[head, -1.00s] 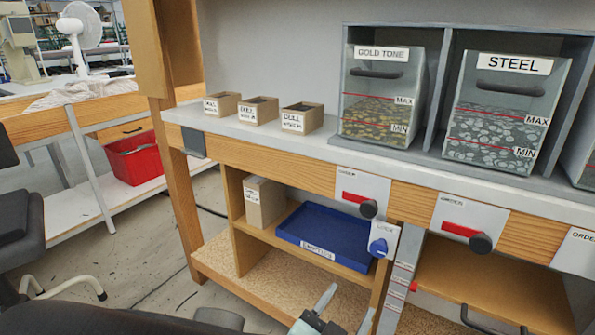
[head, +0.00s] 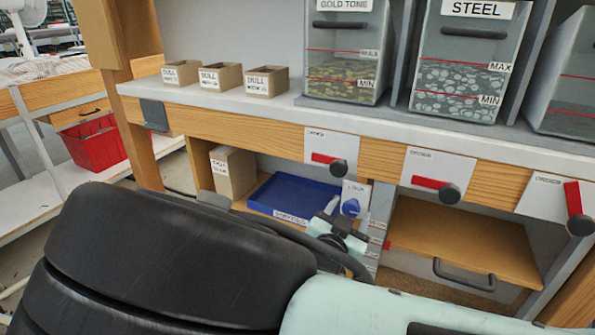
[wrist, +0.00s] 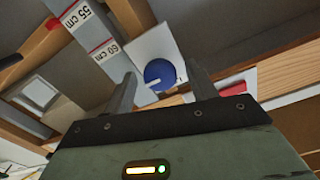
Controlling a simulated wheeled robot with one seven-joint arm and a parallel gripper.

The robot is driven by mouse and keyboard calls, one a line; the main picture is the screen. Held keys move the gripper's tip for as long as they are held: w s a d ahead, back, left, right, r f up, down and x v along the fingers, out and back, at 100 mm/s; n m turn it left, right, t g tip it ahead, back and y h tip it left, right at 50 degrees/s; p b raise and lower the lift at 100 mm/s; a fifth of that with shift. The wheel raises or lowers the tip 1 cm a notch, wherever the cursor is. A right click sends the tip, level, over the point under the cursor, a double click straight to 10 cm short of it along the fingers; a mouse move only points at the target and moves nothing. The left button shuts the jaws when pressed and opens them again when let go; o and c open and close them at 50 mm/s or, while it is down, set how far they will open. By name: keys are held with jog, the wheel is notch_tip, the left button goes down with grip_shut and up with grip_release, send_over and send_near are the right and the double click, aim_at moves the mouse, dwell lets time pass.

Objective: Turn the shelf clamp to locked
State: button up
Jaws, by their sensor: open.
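The shelf clamp is a round blue knob (head: 351,206) on a small white plate, mounted on the upright by the shelf bay. In the wrist view the knob (wrist: 160,74) has a pale pointer line and sits between my two fingers, a short way beyond them. My gripper (wrist: 160,82) is open and empty, and I see no contact with the knob. In the head view my gripper (head: 343,219) is just below and in front of the plate, and my arm covers the lower part of the scene.
A strip with 55 cm and 60 cm marks (wrist: 93,36) runs beside the plate. A blue tray (head: 288,197) lies on the shelf to the left. Red levers with dark knobs (head: 338,167) line the bench front.

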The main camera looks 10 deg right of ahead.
jog(key=c, duration=1)
jog(key=shift+r+n+p, duration=0.1)
jog(key=shift+n+p, duration=0.2)
jog(key=shift+p, duration=0.2)
jog(key=n+p, duration=0.2)
jog(key=p, duration=0.1)
jog(key=shift+r+n, duration=0.1)
jog(key=shift+n, duration=0.2)
jog(key=n+p, duration=0.4)
jog(key=shift+p, duration=0.4)
jog(key=n+p, duration=0.3)
jog(key=n, duration=0.2)
jog(key=shift+n+p, duration=0.3)
jog(key=shift+n, duration=0.1)
jog(key=n, duration=0.1)
jog(key=n+p, duration=0.1)
jog(key=n, duration=0.1)
jog(key=n+p, duration=0.1)
jog(key=shift+f+n, duration=0.25)
jog(key=shift+n, duration=0.15)
